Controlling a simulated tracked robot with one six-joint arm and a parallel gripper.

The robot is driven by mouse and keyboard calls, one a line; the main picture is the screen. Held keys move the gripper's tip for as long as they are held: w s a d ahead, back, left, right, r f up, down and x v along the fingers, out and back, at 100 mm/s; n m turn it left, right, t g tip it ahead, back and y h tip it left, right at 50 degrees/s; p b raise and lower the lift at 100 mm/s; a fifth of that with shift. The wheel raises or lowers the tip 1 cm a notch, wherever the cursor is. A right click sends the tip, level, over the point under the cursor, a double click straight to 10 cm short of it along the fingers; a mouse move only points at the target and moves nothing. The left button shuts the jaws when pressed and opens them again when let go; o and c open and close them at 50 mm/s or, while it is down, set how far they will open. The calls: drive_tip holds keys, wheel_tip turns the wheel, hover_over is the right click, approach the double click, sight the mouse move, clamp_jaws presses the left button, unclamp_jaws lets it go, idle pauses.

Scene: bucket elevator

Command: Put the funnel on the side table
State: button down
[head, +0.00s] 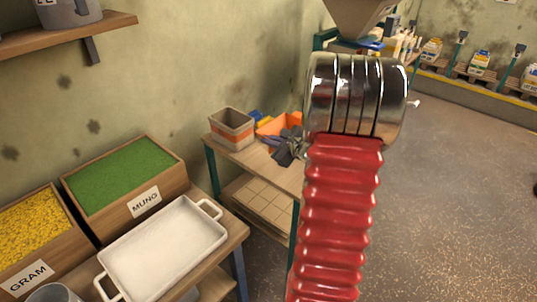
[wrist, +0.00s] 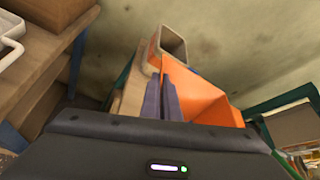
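I cannot make out a loose funnel for certain. A beige tapered hopper shape (head: 358,17) is cut off by the top edge of the head view, behind my arm. A small wooden table with teal legs (head: 262,178) stands against the wall at the centre; I cannot tell whether it is the side table. My gripper (head: 288,148) shows over this table in the head view. In the wrist view its two grey fingers (wrist: 161,98) lie close together, with nothing visible between them.
A beige box with an orange band (head: 232,127) and an orange bin (head: 277,125) stand on the small table. The orange bin (wrist: 197,97) is behind the fingers in the wrist view. A white tray (head: 165,250) and MUNG (head: 125,172) and GRAM (head: 38,232) bins are at left. Open floor (head: 450,190) lies right.

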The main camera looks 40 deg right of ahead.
drive_tip(key=shift+f, duration=2.75)
drive_tip(key=shift+f, duration=1.9)
drive_tip(key=c, duration=2.5)
unclamp_jaws()
drive_tip(key=o, duration=0.5)
drive_tip(key=shift+s, duration=0.1)
